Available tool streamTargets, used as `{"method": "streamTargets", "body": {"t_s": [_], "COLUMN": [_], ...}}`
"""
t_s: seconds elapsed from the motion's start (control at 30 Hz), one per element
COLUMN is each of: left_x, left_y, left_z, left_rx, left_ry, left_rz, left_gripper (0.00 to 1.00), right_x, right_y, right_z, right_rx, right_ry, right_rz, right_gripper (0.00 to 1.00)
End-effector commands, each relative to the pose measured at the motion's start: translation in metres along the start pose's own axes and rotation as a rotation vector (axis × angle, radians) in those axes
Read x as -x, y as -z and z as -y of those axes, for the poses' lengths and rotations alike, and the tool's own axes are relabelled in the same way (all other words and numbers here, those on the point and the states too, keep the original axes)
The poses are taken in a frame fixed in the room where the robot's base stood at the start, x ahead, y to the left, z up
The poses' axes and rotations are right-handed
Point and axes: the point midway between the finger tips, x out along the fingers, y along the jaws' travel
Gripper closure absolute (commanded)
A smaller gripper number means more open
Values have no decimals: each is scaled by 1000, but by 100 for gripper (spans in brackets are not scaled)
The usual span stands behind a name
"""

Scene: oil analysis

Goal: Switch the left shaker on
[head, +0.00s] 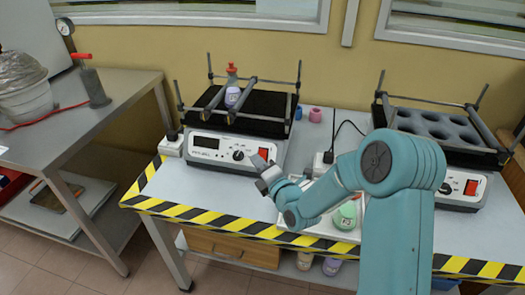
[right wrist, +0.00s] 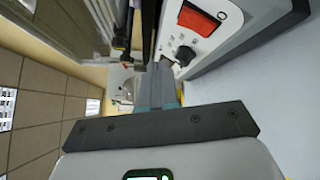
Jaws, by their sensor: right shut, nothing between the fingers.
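The left shaker (head: 226,166) stands on the left part of the table. It has a light front panel with a dark display (head: 206,142), a black knob (head: 238,155) and a red switch (head: 263,153) at its right end. In the right wrist view the shut fingers (right wrist: 164,80) point along the panel, near the knob (right wrist: 186,55) and red switch (right wrist: 201,19). My left gripper is not in view.
The right shaker (head: 458,184) stands at the right, with an empty black rack on top. Two small caps lie between the shakers. A green-lidded jar (head: 346,215) stands behind my arm. Striped tape (head: 215,220) marks the table's front edge. A metal table (head: 95,108) is at left.

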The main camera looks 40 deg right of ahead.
Motion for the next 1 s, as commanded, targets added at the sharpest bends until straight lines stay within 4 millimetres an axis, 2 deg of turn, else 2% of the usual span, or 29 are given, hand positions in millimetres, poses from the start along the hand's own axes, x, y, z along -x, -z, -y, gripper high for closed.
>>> {"method": "streamTargets", "body": {"t_s": [0.07,0.13,0.33,1.0], "left_x": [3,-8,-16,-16], "left_y": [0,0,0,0], "left_z": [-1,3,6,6], "left_rx": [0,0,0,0], "left_ry": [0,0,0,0], "left_rz": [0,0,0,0], "left_gripper": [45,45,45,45], "right_x": [-8,-14,-24,-27], "right_y": [-6,-9,-17,-19], "right_z": [6,14,20,20], "right_rx": [0,0,0,0], "right_ry": [1,-1,-1,0], "right_rz": [1,2,0,0], "right_gripper": [100,100,100,100]}}
